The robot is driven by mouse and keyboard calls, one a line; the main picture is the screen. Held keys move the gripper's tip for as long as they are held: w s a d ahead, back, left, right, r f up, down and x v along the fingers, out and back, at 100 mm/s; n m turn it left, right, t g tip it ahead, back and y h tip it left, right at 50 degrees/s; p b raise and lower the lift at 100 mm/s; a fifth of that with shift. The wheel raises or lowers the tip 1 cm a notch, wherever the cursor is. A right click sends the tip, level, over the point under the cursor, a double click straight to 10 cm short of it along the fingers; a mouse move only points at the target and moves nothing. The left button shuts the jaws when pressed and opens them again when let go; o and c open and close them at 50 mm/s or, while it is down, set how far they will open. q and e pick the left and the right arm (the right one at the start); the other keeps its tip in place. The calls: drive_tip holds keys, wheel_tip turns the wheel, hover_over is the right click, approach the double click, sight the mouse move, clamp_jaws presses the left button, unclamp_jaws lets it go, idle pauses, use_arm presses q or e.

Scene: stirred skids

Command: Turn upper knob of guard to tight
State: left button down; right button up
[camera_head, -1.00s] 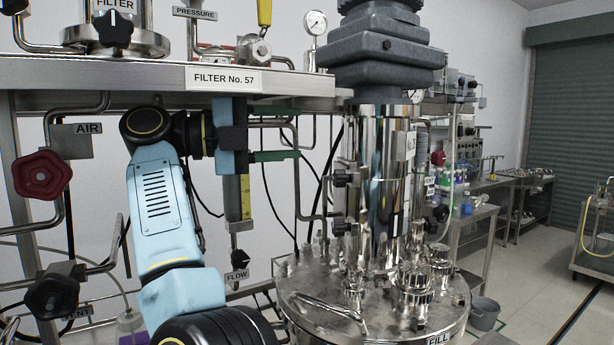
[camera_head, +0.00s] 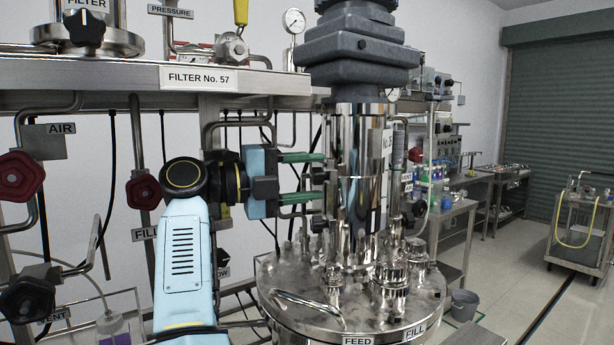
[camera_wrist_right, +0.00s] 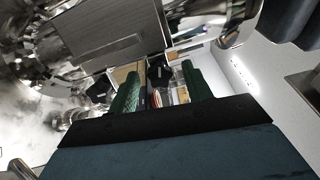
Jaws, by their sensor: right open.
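The guard (camera_head: 355,150) is the polished upright cylinder on the vessel lid, under the grey stirrer drive. Its upper knob (camera_head: 320,176) is black and sits on the guard's left side; the lower knob (camera_head: 318,223) is below it. My right gripper (camera_head: 318,178) comes from the left with its green fingers open, one above and one below the upper knob's height. In the right wrist view a black knob (camera_wrist_right: 159,72) shows between the fingertips, with a gap to each. Another black knob (camera_wrist_right: 98,92) lies outside the left finger. My left gripper is out of view.
The vessel lid (camera_head: 290,275) with its fittings and handle lies below my gripper. The filter shelf (camera_head: 130,75) runs above my arm. Red valve wheels (camera_head: 143,191) and pipes stand at left. Open floor lies at right, with a trolley (camera_head: 585,235).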

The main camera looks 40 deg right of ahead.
drive_tip(key=c, duration=1)
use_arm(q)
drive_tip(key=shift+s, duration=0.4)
use_arm(e)
drive_tip(key=shift+o, duration=0.2)
